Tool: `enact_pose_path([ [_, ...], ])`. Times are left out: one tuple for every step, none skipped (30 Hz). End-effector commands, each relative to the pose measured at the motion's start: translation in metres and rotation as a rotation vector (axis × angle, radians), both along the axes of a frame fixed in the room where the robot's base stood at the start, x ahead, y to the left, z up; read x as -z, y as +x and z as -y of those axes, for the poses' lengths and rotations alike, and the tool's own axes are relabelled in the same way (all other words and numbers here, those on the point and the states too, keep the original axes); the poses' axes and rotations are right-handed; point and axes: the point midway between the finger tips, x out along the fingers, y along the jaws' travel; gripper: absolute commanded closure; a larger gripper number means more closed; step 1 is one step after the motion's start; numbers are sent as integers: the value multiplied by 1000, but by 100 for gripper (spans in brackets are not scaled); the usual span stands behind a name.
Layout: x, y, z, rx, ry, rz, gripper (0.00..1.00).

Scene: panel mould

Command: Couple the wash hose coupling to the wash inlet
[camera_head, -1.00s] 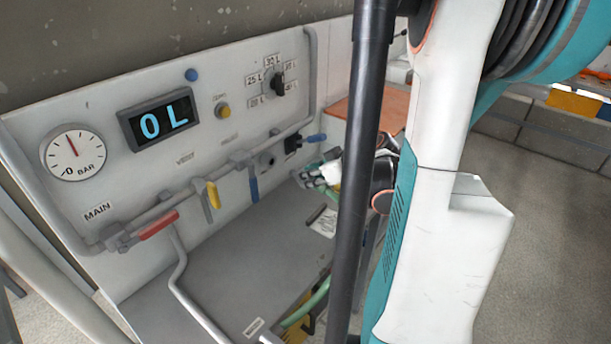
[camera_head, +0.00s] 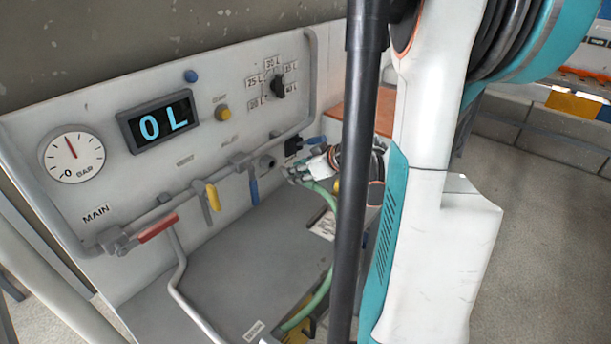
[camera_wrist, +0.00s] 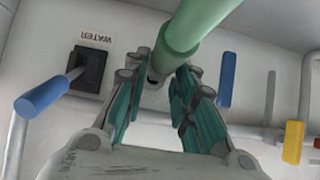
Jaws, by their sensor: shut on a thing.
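The wash hose (camera_head: 325,200) is green and rises in a curve from the floor of the bay to my gripper (camera_head: 303,170). In the wrist view, my gripper (camera_wrist: 160,85) is shut around the hose end, and the green hose (camera_wrist: 195,30) runs up and away. The grey coupling (camera_head: 287,173) shows as a small end at the fingertips, facing the panel. The wash inlet (camera_head: 267,162) is a dark round port on the panel, just left of the coupling. A small gap seems to lie between them. In the wrist view the hose and fingers hide most of the coupling and inlet.
The blue-handled lever on the black WATER plate (camera_wrist: 88,70) is close beside my gripper. A hanging blue handle (camera_head: 253,188), yellow handle (camera_head: 213,195) and red handle (camera_head: 158,227) line the grey pipe. The display (camera_head: 160,122) reads 0 L.

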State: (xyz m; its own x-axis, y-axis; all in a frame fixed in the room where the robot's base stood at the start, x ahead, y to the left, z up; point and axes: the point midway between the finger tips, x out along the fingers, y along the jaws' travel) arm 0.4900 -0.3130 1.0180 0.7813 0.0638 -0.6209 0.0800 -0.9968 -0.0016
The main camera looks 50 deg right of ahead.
Motion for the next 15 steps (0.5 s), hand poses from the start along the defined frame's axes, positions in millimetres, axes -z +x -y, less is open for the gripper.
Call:
enact_pose_path([
  [0, 4, -1, -1, 0, 0, 100],
  [0, 7, -1, -1, 0, 0, 100],
  [0, 9, -1, -1, 0, 0, 100],
  [0, 11, -1, -1, -1, 0, 100],
  [0, 12, -1, -1, -1, 0, 100],
  [0, 14, -1, -1, -1, 0, 100],
  [0, 15, -1, -1, -1, 0, 100],
  [0, 15, -1, -1, -1, 0, 100],
  [0, 16, -1, -1, -1, 0, 100],
  [0, 17, -2, -1, -1, 0, 100],
  [0, 17, -2, -1, -1, 0, 100],
  [0, 18, -2, 0, 0, 0, 100],
  [0, 18, -2, 0, 0, 0, 100],
  [0, 18, -2, 0, 0, 0, 100],
  [0, 18, -2, 0, 0, 0, 100],
])
